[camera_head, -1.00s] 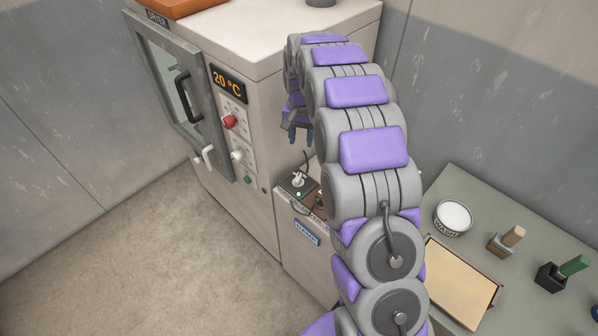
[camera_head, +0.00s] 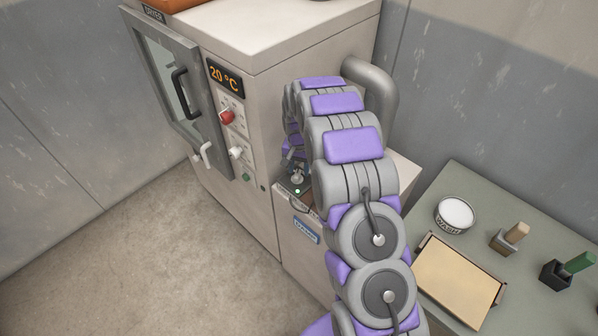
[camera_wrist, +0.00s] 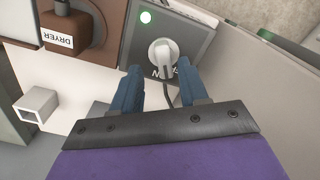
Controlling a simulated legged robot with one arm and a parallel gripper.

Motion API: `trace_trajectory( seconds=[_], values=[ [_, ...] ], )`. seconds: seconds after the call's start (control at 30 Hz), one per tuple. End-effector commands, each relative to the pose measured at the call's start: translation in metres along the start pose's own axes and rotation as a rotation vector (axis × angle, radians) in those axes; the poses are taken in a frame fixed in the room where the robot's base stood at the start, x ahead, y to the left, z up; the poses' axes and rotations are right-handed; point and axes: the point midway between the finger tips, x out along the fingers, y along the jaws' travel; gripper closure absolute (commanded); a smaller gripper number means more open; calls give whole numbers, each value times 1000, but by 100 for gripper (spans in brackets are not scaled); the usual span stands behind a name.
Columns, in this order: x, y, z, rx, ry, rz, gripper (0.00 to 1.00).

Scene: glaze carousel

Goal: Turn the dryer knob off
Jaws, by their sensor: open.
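A white knob (camera_wrist: 161,54) sits on a dark grey panel (camera_wrist: 190,32) with a lit green lamp (camera_wrist: 146,17) in the wrist view. Lettering beside the knob is partly covered. In the head view this knob (camera_head: 296,179) is small, beside the arm. A brown block (camera_wrist: 112,18) with a DRYER label (camera_wrist: 58,40) is left of the panel. My gripper (camera_wrist: 158,68) is open, its two blue fingertips apart on either side of the knob's near end. I cannot tell whether they touch it. In the head view the gripper is mostly hidden by my arm.
The dryer cabinet (camera_head: 262,125) reads 20 °C and has a red knob (camera_head: 227,117) and a white knob (camera_head: 236,153). On the right, a green-grey table (camera_head: 462,182) holds a WASH bowl (camera_head: 455,214), a tray (camera_head: 460,284) and two brushes. The floor at left is clear.

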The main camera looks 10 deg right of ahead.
Motion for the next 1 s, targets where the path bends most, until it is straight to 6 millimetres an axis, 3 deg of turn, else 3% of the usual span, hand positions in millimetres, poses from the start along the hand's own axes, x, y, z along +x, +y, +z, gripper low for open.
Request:
trace_trajectory(
  seconds=[0.2,0.5,1.0],
  values=[
    [17,-1,0,-1,4,-1,56],
    [18,2,-2,1,1,-4,56],
    [18,0,0,-1,1,-1,100]
  ],
)
